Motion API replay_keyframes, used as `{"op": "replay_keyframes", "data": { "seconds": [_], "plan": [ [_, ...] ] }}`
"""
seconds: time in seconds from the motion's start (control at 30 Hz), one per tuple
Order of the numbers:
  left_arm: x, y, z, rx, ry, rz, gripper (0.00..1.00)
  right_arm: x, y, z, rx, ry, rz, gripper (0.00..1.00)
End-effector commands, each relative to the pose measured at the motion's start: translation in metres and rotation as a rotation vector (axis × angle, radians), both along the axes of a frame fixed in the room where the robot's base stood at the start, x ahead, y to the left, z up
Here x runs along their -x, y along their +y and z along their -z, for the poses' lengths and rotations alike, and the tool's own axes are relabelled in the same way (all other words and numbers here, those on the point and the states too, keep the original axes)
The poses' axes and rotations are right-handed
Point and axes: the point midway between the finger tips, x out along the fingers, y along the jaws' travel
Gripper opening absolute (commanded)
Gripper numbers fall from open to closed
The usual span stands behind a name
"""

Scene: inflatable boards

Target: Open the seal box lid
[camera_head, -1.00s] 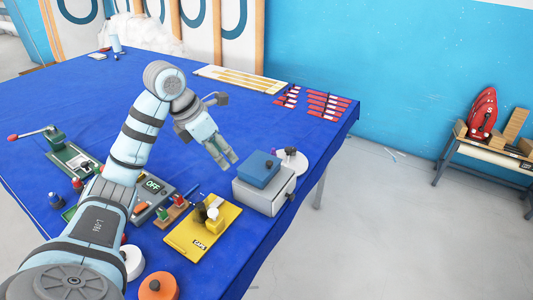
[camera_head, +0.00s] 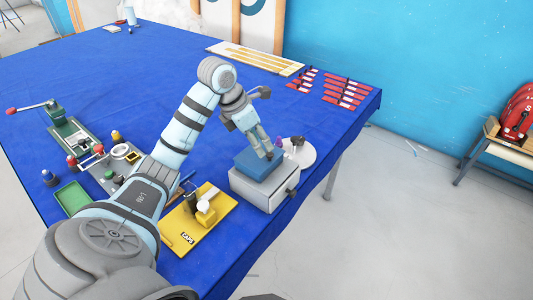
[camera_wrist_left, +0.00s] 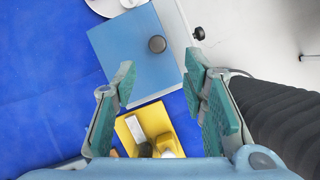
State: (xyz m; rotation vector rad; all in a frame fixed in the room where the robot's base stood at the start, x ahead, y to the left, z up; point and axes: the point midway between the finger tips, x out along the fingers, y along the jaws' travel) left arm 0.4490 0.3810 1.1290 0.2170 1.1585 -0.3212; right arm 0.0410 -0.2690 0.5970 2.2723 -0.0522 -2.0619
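The seal box appears to be the blue box (camera_head: 250,164) on top of a light grey box (camera_head: 262,190) at the table's right edge. Its flat blue top (camera_wrist_left: 122,62) looks closed and carries a round dark knob (camera_wrist_left: 157,44). My left gripper (camera_head: 267,153) points down over the blue box and hides part of its top. In the left wrist view its two green-padded fingers (camera_wrist_left: 160,82) are apart with nothing between them. The knob lies ahead of the fingertips, between their lines; contact is not visible. My right gripper is out of view.
A yellow board (camera_head: 203,220) with small parts lies left of the grey box. A round white plate (camera_head: 298,154) sits right behind it. The grey box has a black side knob (camera_head: 291,193). The middle of the blue table is clear.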

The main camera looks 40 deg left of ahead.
Motion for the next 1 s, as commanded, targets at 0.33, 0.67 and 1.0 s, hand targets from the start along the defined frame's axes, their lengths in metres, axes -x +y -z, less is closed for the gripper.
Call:
{"op": "replay_keyframes", "data": {
  "seconds": [0.33, 0.67, 1.0],
  "plan": [
    [-0.022, -0.010, 0.047, 0.001, -0.002, 0.004, 0.39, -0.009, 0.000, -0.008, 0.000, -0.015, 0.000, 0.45],
    [-0.022, -0.010, 0.048, 0.000, -0.002, 0.005, 0.20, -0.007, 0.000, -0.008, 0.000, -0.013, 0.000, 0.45],
    [-0.023, -0.011, 0.048, 0.001, -0.003, 0.006, 0.00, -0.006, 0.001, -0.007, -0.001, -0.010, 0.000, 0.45]
  ]
}}
